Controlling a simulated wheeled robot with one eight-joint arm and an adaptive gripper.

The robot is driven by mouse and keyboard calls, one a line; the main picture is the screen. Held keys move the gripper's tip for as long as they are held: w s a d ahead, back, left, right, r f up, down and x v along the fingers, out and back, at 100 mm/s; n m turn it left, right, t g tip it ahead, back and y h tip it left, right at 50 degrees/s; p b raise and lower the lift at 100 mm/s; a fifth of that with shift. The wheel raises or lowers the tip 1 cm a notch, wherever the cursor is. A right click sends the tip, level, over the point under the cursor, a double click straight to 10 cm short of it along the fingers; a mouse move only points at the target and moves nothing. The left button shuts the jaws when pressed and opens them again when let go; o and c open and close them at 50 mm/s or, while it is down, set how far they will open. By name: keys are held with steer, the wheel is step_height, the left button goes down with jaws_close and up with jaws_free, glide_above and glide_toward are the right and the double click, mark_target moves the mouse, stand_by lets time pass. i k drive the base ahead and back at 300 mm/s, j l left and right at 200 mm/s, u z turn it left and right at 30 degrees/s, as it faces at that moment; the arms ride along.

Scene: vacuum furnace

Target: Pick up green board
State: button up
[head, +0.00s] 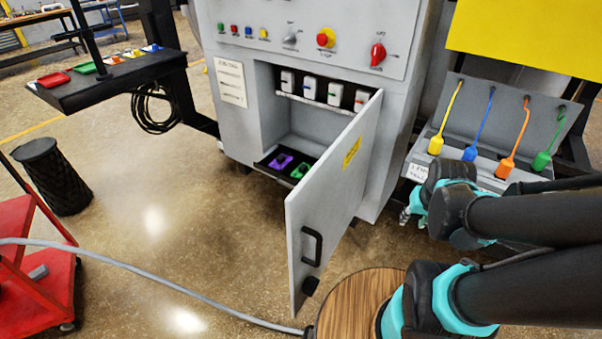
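A flat green piece (84,67) lies on the black shelf (108,87) at the upper left, beside a red piece. Another green piece (300,171) with a dark raised part lies low inside the open cabinet, to the right of a purple piece. I cannot tell which of them is the green board. My gripper (408,214) is at the right, beyond the open door and below the cable panel, far from the shelf. It is mostly hidden behind my arm, and its opening does not show.
The grey cabinet door (335,200) stands open towards me, between my gripper and the cabinet inside. A panel with coloured cables (490,120) is at the right. A red cart (38,265), a black bin (54,177) and a grey hose (150,274) occupy the left floor.

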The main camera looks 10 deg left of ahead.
mark_target(302, 171)
steer(key=k+j, duration=0.25)
steer(key=j, duration=0.15)
steer(key=k+j+z, duration=0.15)
steer(key=j, duration=0.3)
steer(key=k+j, duration=0.35)
steer(key=j+z, duration=0.1)
steer(key=j, duration=0.45)
steer(key=j+z, duration=0.15)
steer(key=j, duration=0.4)
steer(key=k+j+z, duration=0.1)
steer(key=j, duration=0.45)
steer(key=i+j, duration=0.25)
steer(key=i+j+z, duration=0.15)
steer(key=j, duration=0.25)
steer(key=i+j, duration=0.25)
steer(key=j, duration=0.15)
steer(key=i+j+z, duration=0.1)
steer(key=i, duration=0.25)
